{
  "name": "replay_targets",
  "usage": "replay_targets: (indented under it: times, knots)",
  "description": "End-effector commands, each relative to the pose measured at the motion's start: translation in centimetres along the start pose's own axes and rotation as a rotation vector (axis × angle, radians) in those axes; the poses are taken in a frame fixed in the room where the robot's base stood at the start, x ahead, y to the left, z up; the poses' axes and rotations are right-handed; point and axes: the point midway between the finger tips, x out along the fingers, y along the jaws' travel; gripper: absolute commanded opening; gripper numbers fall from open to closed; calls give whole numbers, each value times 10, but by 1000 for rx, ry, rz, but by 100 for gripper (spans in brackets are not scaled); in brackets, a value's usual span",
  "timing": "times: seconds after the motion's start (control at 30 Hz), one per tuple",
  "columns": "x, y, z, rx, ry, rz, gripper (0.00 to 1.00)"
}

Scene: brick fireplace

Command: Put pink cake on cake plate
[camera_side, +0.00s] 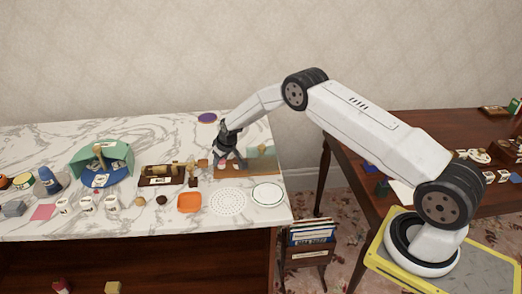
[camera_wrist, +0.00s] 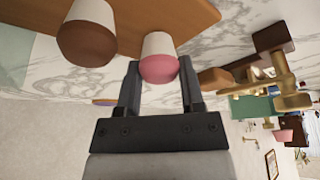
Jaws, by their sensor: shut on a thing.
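The pink cake (camera_wrist: 158,66), a pink-topped cake in a white cup, sits between the two fingers of my gripper (camera_wrist: 160,75) in the wrist view. My gripper is shut on it, at or just over a wooden board (camera_wrist: 185,14); I cannot tell whether the cake still touches the board. In the side view my gripper (camera_side: 229,160) is over the right part of the marble table and mostly hides the cake. A round white plate with a thin dark rim (camera_side: 267,194) lies near the table's front right corner; it looks like the cake plate.
A brown-topped cake (camera_wrist: 86,40) stands close beside the pink one. In the side view, a white perforated round mat (camera_side: 228,201) and an orange square dish (camera_side: 189,202) lie left of the plate. Brass and wood items (camera_side: 172,173) stand left of my gripper.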

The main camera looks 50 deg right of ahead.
Motion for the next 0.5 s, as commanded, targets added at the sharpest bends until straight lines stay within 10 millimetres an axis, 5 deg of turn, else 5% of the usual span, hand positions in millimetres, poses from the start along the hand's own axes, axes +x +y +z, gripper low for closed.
replay_targets:
  times: [0.5]
  knots:
    - [-45, -2, -6, -1, 0, 0, 0]
